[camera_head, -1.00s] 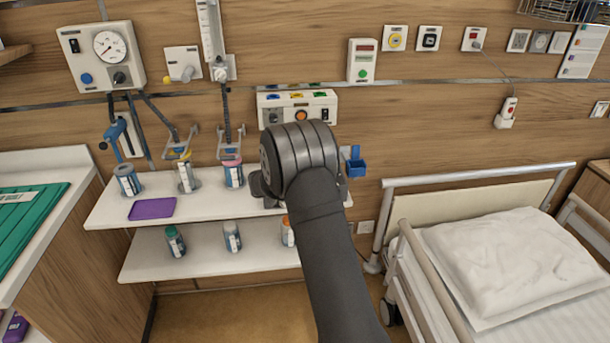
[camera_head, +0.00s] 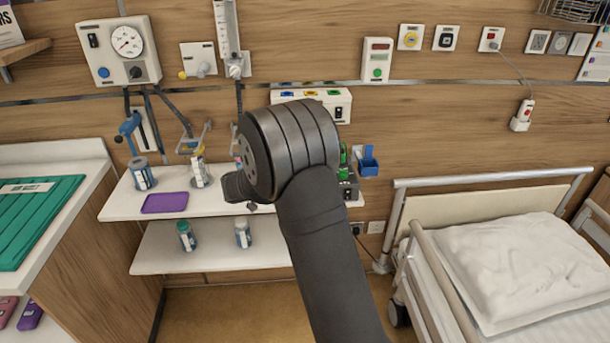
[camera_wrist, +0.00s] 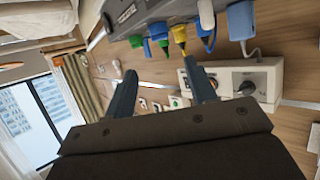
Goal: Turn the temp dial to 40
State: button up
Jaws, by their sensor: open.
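In the wrist view, my gripper (camera_wrist: 161,80) has its two fingers spread apart with nothing between them. A white panel (camera_wrist: 270,72) lies just beyond the right finger, with a dark round knob (camera_wrist: 246,88) on its face; the finger appears apart from the knob. Which dial is the temp dial, and its setting, are too small to read. Another wall unit (camera_head: 107,32) at upper left has a gauge (camera_head: 127,41) and a black knob (camera_head: 137,72).
Coloured plugs (camera_wrist: 180,38) hang near the fingers in the wrist view. Below the wall units, shelves (camera_head: 120,208) carry several jars and a purple tray (camera_head: 165,202). A bed (camera_head: 500,265) stands at right, a counter with a green mat (camera_head: 40,215) at left.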

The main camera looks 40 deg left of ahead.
jog(key=shift+v, duration=2.15)
jog(key=w+a+r+n+g+y, duration=0.7)
jog(key=w+a+r+n+y, duration=0.3)
jog(key=w+a+n+y, duration=0.15)
jog(key=w+d+n+g+h, duration=0.2)
jog(key=d+n+g+h, duration=0.1)
jog(key=d, duration=0.7)
jog(key=w+d+n+g+h, duration=0.3)
jog(key=d+n+g+h, duration=0.1)
jog(key=d, duration=0.5)
jog(key=x, duration=1.6)
jog(key=shift+w+a+f, duration=0.1)
jog(key=shift+a+f, duration=0.1)
jog(key=shift+f, duration=0.1)
